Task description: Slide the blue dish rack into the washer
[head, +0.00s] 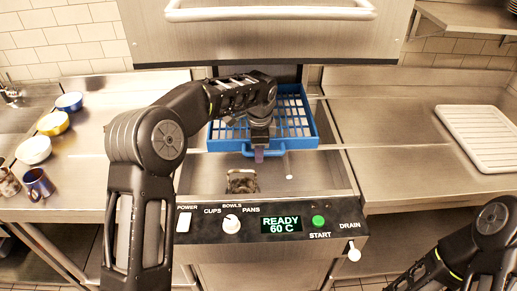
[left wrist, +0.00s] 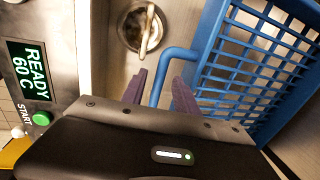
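The blue dish rack (head: 314,128) lies in the back part of the washer bed, behind a bare steel strip of the washer (head: 318,180). The washer's hood (head: 265,38) is raised above it. The rack's front handle faces me. My left gripper (head: 260,154) points down at this handle. In the left wrist view, the rack (left wrist: 212,45) fills the right side. The purple fingers of the left gripper (left wrist: 160,92) stand apart, with the handle bar between them and gaps showing on both sides. My right arm shows at lower right, but its gripper is out of view.
The control panel (head: 335,228) reads READY 60 C. A round drain (head: 242,181) lies in the front of the bed. Bowls (head: 54,123) and mugs (head: 38,184) stand on the left counter. A white ribbed tray (head: 480,135) lies on the right counter, which has free room.

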